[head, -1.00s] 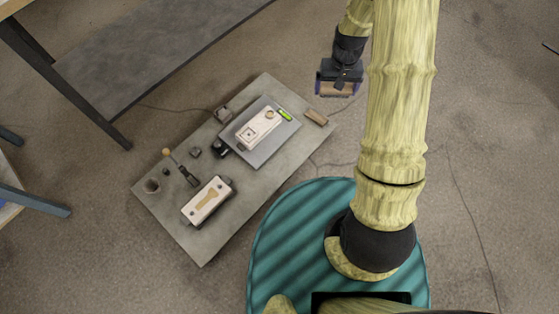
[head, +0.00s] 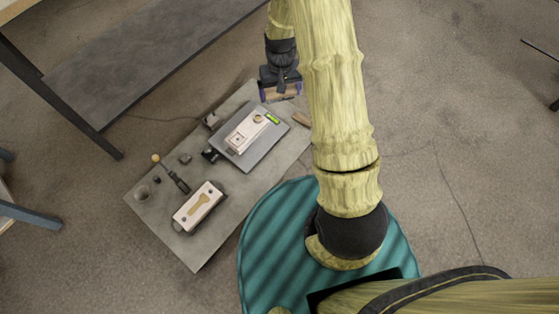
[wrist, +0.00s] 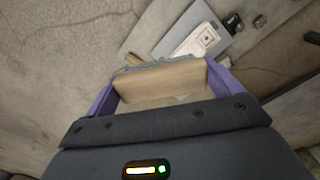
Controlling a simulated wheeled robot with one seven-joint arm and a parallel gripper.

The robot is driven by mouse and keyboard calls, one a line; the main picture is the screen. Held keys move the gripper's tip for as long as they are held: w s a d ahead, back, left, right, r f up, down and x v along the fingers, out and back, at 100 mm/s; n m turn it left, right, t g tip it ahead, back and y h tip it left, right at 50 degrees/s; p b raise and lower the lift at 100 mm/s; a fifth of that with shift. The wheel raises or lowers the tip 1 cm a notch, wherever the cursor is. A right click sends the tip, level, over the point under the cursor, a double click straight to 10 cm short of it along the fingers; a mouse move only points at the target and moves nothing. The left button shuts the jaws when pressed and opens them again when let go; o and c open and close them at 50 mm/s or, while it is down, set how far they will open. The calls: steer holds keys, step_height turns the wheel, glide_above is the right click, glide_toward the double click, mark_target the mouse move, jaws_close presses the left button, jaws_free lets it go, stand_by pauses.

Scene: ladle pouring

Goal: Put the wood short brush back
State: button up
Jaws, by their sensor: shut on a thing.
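The wood short brush appears to be the light wooden block (wrist: 160,80) in the wrist view, with a grey strip along its far edge. My gripper (head: 280,91) is shut on it, with a purple finger at each end of the block. In the head view the held block (head: 279,98) shows small below the dark gripper, by the far corner of the grey worktop (head: 165,225). Its height above the worktop is hard to tell.
On the worktop are a grey tray (head: 238,160) with a white box (head: 246,131) and a green item (head: 273,118), another white box (head: 198,206), a dark-handled tool (head: 176,180) and a wooden piece (head: 301,119). A long dark bench (head: 150,55) stands at upper left.

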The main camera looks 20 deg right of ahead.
step_height(320, 180, down, 31)
steer(key=s+m+b, duration=0.2)
steer(key=m+b, duration=0.8)
steer(key=b, duration=0.9)
steer(key=shift+s+m, duration=0.2)
steer(key=shift+m, duration=0.2)
steer(key=b, duration=0.4)
glide_above(281, 161)
step_height(281, 161, down, 6)
steer(key=shift+d+f, duration=0.1)
steer(key=shift+f, duration=0.05)
step_height(281, 161, down, 4)
steer(key=b, duration=0.3)
steer(key=shift+w, duration=0.1)
